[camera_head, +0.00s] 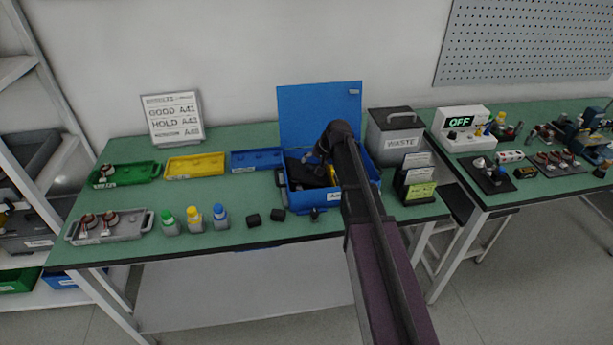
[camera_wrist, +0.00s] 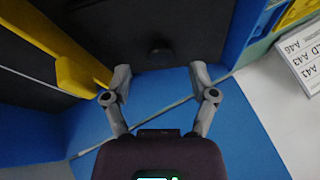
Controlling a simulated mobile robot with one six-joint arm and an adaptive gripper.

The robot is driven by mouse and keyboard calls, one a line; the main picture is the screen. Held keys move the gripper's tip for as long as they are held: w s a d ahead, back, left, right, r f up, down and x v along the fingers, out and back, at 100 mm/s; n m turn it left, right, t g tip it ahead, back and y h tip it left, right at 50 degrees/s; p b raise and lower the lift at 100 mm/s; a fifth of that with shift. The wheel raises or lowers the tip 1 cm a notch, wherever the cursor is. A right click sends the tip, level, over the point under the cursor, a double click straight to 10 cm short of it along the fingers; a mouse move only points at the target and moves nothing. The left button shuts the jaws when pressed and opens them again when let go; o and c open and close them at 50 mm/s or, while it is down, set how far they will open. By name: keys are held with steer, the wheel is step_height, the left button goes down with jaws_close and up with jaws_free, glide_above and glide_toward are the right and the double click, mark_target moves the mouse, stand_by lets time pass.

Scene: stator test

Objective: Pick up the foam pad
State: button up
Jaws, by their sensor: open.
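The blue case (camera_head: 300,203) stands open on the green bench, its lid (camera_head: 318,115) raised at the back. A dark slab that looks like the foam pad (camera_head: 298,166) lies inside; my arm and gripper hide much of it. In the wrist view the dark pad (camera_wrist: 125,28) fills the upper middle, with a small dark knob (camera_wrist: 160,54) on it. My gripper (camera_wrist: 160,78) is open and empty, its fingertips apart on either side below the knob. It is over the case in the head view (camera_head: 318,176). Whether the fingers touch anything cannot be told.
A waste bin (camera_head: 392,140) and a card holder (camera_head: 412,183) stand close right of the case. Green (camera_head: 125,174), yellow (camera_head: 194,165) and blue (camera_head: 256,159) trays lie left. Bottles (camera_head: 193,217) and small black blocks (camera_head: 254,220) stand in front. A yellow part (camera_wrist: 62,50) is close left in the wrist view.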

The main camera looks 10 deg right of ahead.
mark_target(308, 170)
steer(key=shift+b+x, duration=0.85)
steer(key=shift+x, duration=0.4)
jaws_close()
